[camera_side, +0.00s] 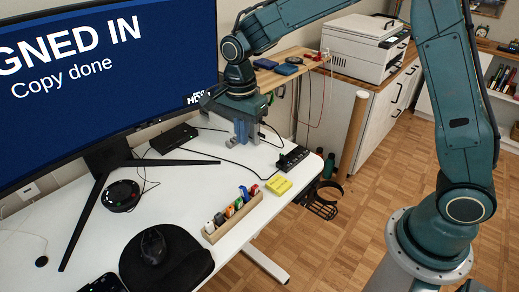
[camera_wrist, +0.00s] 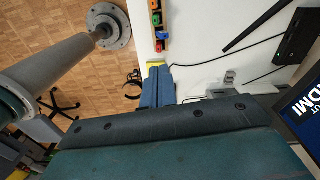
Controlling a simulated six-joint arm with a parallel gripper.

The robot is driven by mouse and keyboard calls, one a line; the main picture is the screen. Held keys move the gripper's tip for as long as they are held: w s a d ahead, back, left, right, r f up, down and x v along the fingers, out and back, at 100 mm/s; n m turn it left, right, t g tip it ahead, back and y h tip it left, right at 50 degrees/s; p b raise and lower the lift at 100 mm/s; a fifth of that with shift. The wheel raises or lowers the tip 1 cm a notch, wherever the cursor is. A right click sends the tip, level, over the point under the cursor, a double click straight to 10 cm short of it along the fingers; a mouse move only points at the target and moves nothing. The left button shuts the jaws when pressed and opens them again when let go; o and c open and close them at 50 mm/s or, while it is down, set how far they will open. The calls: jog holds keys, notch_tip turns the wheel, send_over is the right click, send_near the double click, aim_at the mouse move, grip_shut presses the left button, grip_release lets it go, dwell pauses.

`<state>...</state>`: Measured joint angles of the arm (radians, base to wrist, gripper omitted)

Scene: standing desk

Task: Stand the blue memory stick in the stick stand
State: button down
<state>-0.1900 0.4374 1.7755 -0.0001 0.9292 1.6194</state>
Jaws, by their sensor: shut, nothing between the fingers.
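The stick stand (camera_side: 228,229) is a narrow light-wood tray near the desk's front edge, holding a row of several small coloured sticks. A blue stick (camera_side: 244,193) appears upright among them, towards the far end. The lower ends of the sticks are hidden in the stand.
A yellow pad (camera_side: 278,186) lies beside the stand, and a black hub (camera_side: 291,158) with a cable is near the far right edge. The monitor (camera_side: 75,70) and its splayed legs stand at the left. A black mouse (camera_side: 153,246) is on a dark mat. White desk surface is clear behind the stand.

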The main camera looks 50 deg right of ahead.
send_over(245, 189)
notch_tip(245, 189, down, 10)
jog(key=shift+r, duration=0.25)
jog(key=shift+f, duration=2.95)
jog(key=shift+f, duration=0.45)
jog(key=shift+r, duration=1.55)
jog(key=shift+r, duration=0.15)
notch_tip(245, 189, up, 14)
jog(key=shift+f, duration=0.25)
